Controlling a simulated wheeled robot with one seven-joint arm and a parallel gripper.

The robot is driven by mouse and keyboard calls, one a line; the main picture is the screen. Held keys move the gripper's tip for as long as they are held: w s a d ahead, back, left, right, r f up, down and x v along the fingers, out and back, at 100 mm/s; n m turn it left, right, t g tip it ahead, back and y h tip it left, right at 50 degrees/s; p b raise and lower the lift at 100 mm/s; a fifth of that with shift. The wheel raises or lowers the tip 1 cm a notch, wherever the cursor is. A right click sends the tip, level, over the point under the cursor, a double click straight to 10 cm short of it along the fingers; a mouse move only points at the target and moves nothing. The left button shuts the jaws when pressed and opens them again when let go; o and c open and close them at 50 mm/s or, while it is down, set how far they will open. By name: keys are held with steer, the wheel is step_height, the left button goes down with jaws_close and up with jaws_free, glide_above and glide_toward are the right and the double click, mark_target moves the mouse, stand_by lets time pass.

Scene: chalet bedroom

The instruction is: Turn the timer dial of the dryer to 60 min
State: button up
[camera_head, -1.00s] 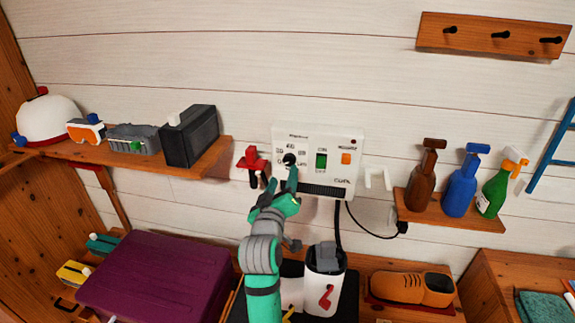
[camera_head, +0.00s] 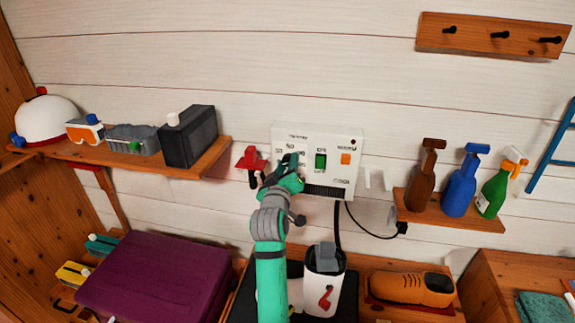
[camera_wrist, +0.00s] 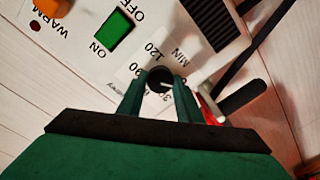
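The dryer (camera_head: 330,145) is a white wall box with a green switch (camera_head: 321,161), an orange button (camera_head: 346,159) and a dark grille. Its round black timer dial (camera_wrist: 159,80) shows in the wrist view, with a light pointer mark and printed numbers, 120 and 90 among them, around it. My green gripper (camera_wrist: 161,84) has one finger on each side of the dial, and the fingertips appear to press its sides. In the head view my gripper (camera_head: 288,161) covers the dial. Some numbers are hidden behind the fingers, so I cannot tell the dial's exact setting.
A red holder (camera_head: 251,160) is on the wall just left of the dryer. A white container (camera_head: 324,272) stands below. A black cable hangs under the dryer.

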steer(key=c, duration=0.4)
steer(key=m, duration=0.9)
steer(key=shift+s+a, duration=0.1)
steer(key=m, duration=0.5)
steer(key=shift+f+h, duration=0.1)
steer(key=shift+h, duration=0.3)
steer(key=m, duration=0.6)
steer(key=shift+h, duration=0.3)
steer(key=shift+m, duration=2.3)
